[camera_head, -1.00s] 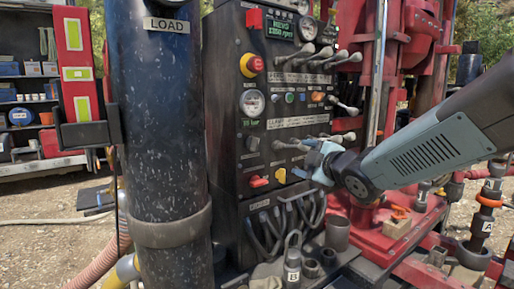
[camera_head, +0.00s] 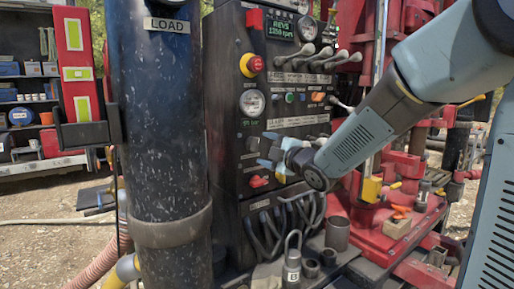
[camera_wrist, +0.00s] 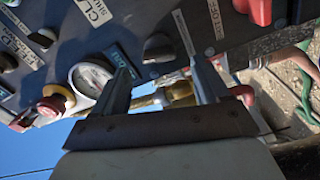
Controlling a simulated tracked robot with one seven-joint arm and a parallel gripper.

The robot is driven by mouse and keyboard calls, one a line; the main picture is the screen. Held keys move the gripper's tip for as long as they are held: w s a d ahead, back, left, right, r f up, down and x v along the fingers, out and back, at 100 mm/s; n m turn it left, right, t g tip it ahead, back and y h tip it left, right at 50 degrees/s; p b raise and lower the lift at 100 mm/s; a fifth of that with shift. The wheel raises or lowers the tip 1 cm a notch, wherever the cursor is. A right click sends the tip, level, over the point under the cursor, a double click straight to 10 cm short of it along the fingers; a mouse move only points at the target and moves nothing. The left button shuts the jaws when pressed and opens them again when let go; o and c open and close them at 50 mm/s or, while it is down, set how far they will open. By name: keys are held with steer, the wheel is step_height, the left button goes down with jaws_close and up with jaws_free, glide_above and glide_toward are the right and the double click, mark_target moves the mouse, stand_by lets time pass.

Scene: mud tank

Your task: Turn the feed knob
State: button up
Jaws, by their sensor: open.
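The black control panel (camera_head: 228,100) stands upright in the middle of the head view. A dark knob (camera_head: 252,144) sits on it below the round gauge (camera_head: 252,102); I take it for the feed knob, but its label is not readable. In the wrist view the dark knob (camera_wrist: 158,47) lies just beyond the fingertips, between their lines. My gripper (camera_head: 267,150) is open, right of the knob and close to the panel face. Both fingers of my gripper (camera_wrist: 161,68) show, with nothing held. Whether a finger touches the knob cannot be told.
A red switch (camera_head: 258,181) and a partly hidden yellow knob (camera_head: 281,175) sit below my gripper. A red-and-yellow stop button (camera_head: 252,65) and several levers (camera_head: 318,58) are above. A thick dark column (camera_head: 160,130) stands left of the panel.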

mark_target(257, 146)
steer(key=shift+x, duration=2.35)
